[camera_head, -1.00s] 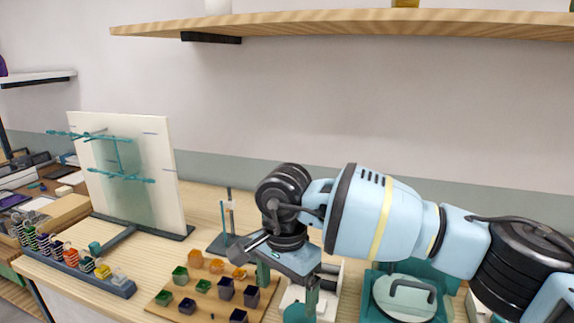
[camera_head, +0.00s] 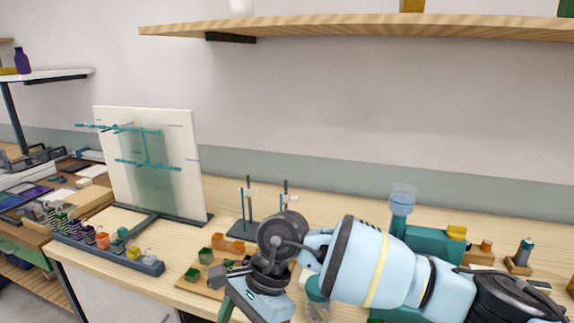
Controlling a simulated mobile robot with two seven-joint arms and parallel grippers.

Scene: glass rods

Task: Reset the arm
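My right arm (camera_head: 370,262) reaches in from the right, its light blue links low across the front of the bench. The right gripper (camera_head: 250,305) is at the bottom edge, pointing down, its fingertips cut off or hidden. It is in front of the wooden block with small cubes (camera_head: 196,285) and partly covers it. I see nothing held in it. My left gripper is out of view. A dark stand (camera_head: 246,232) with thin upright rods (camera_head: 250,200) is behind the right wrist, apart from it.
A white panel with teal rods (camera_head: 185,205) stands at the left. A rack of small coloured items (camera_head: 150,268) lies before it. A teal device (camera_head: 440,243) and small wooden blocks (camera_head: 518,265) are at the right. A wooden shelf (camera_head: 330,27) hangs above.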

